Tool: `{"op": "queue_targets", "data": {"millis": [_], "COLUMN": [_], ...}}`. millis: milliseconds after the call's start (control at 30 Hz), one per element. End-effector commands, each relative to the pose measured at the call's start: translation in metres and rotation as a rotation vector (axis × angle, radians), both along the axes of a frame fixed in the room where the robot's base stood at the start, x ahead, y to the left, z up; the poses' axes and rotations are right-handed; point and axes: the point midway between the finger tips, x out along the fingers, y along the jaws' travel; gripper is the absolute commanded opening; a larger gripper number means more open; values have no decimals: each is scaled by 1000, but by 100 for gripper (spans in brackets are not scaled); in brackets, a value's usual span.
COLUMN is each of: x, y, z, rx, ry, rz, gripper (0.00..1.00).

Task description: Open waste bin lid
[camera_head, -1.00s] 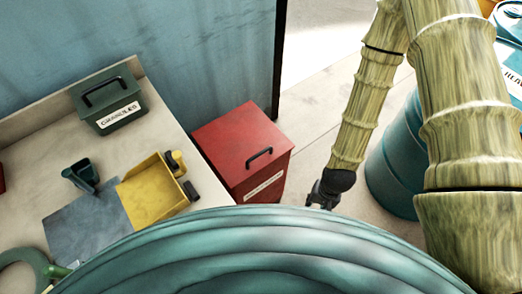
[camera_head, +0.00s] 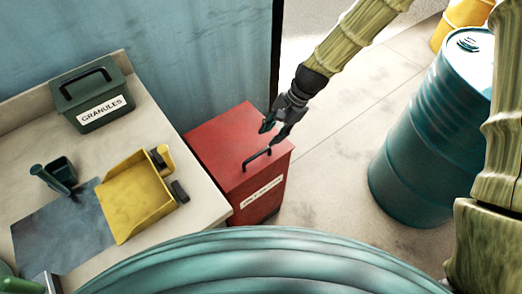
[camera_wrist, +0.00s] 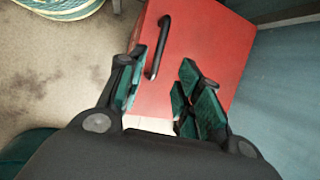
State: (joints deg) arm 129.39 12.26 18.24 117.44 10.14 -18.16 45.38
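A red waste bin (camera_head: 220,142) with a closed lid stands on the floor beside the bench. It has a black bar handle (camera_head: 257,158) near the lid's front edge and a white label on its front. My gripper (camera_head: 269,133) is above the lid, close to the handle. In the wrist view my gripper (camera_wrist: 158,92) is open, with green-padded fingers apart and nothing between the pads. The handle (camera_wrist: 158,47) lies just beyond the fingertips, nearer the left finger. I cannot tell whether a finger touches it.
A bench (camera_head: 150,118) at left holds a green granules box (camera_head: 92,98), a yellow dustpan (camera_head: 135,195), and a dark green scoop (camera_head: 58,176). A teal drum (camera_head: 430,140) stands at right, and a yellow drum (camera_head: 463,22) behind it. The floor between bin and drum is clear.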

Motion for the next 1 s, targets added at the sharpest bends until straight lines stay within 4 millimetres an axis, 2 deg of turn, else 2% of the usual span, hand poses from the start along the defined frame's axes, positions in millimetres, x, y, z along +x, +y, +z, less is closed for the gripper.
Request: {"op": "queue_targets", "data": {"millis": [600,1000], "x": [-7,-8], "y": [32,38], "z": [-71,-84], "rx": [0,-1], "ry": [0,-1], "rz": [2,2], "gripper": [35,35]}}
